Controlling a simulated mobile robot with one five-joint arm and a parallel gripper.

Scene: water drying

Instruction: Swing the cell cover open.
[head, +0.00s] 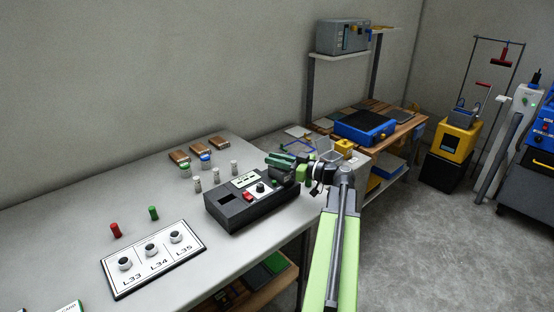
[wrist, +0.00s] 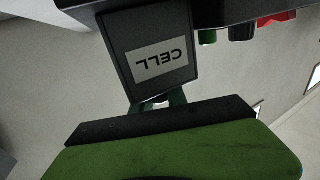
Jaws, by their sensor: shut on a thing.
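The black tester box (head: 245,209) sits on the grey bench in the head view, with a dark opening, a red switch and a knob on top. Its cell cover (wrist: 155,60), a dark panel with an upside-down CELL label, fills the upper middle of the wrist view and stands at an angle to the box (wrist: 225,10). My gripper (head: 282,161) is at the right end of the box. In the wrist view my gripper (wrist: 163,106) is shut on the cover's edge. The green and black finger hides the grip itself, and the hinge is not clear.
A panel (head: 152,256) marked L33, L34 and L35 lies front left. Red (head: 115,230) and green (head: 153,213) pegs and several small white posts (head: 214,177) stand behind. Brown blocks (head: 200,149) lie farther back.

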